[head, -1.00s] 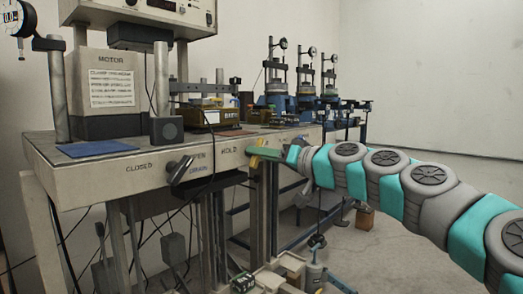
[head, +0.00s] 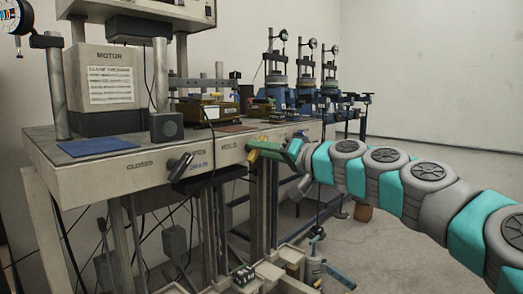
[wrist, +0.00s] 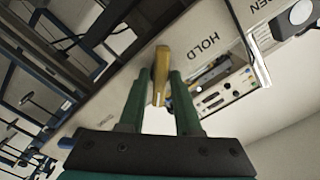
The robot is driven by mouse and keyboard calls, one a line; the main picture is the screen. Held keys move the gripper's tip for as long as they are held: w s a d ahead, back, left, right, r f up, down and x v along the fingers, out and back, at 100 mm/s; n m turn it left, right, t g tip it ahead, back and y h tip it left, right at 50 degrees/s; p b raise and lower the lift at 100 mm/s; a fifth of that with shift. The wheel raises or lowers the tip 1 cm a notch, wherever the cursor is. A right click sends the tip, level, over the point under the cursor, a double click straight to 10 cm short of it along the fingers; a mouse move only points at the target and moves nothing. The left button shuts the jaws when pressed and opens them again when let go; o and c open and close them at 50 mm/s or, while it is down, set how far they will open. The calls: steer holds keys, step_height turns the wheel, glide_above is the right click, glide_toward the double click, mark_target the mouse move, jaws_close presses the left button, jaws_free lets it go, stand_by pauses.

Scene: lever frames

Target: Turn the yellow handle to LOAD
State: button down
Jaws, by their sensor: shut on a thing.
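The yellow handle (wrist: 161,70) shows in the wrist view between my two green fingers. My gripper (wrist: 161,85) is shut on it. The handle sticks out from the pale front edge of the bench, beside the printed word HOLD (wrist: 206,43). In the head view my gripper (head: 262,148) is at the bench's front edge, just right of the word HOLD (head: 229,146), and its fingers cover most of the handle. I cannot read a LOAD label; a small mark on the edge in the wrist view is too faint to read.
The bench (head: 75,178) carries a motor housing (head: 108,85) and instruments. Blue-based machines stand behind my gripper. Floor at the right is free beyond my arm.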

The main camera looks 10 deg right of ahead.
steer(key=c, duration=0.8)
jaws_free()
steer(key=v, duration=0.8)
steer(key=shift+a, duration=0.15)
